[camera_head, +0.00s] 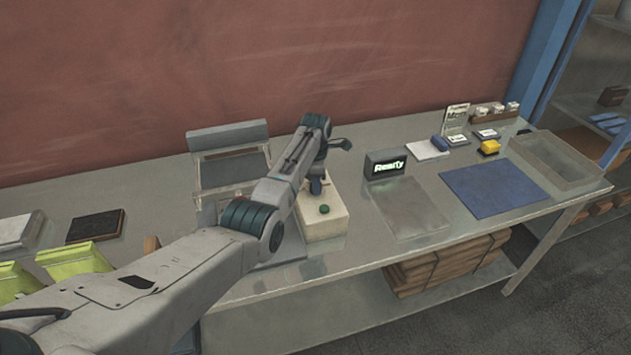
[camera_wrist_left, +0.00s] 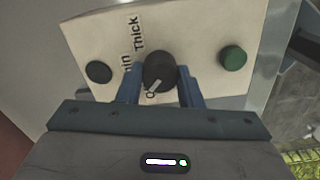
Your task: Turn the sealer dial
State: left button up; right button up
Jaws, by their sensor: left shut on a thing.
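The sealer's control box is a cream block (camera_head: 325,220) on the table, below my left arm's wrist. In the left wrist view its cream face (camera_wrist_left: 195,30) carries a black dial (camera_wrist_left: 159,72) with a pale pointer mark. Labels reading "Thick" and partly hidden "Thin" are beside the dial. A green button (camera_wrist_left: 233,57) is on one side and a dark round knob (camera_wrist_left: 99,72) on the other. My left gripper (camera_wrist_left: 162,85) is shut on the dial, one blue finger on each side. In the head view the left gripper (camera_head: 316,187) is at the box's top. My right gripper is not in view.
A dark display box reading "Ready" (camera_head: 385,164) and a grey plate (camera_head: 412,208) are right of the sealer. A blue mat (camera_head: 495,188) and a clear tray (camera_head: 555,160) are farther right. Green bins (camera_head: 75,260) are at left. A grey stand (camera_head: 228,137) is behind my arm.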

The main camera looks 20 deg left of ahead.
pick_arm(q)
jog(key=m, duration=0.2)
jog(key=shift+m, duration=0.4)
jog(key=m, duration=0.3)
jog(key=shift+m, duration=1.7)
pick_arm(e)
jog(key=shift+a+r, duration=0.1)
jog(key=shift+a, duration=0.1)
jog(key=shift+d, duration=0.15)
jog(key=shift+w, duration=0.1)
pick_arm(q)
jog(key=o, duration=1)
jog(key=shift+r, duration=0.1)
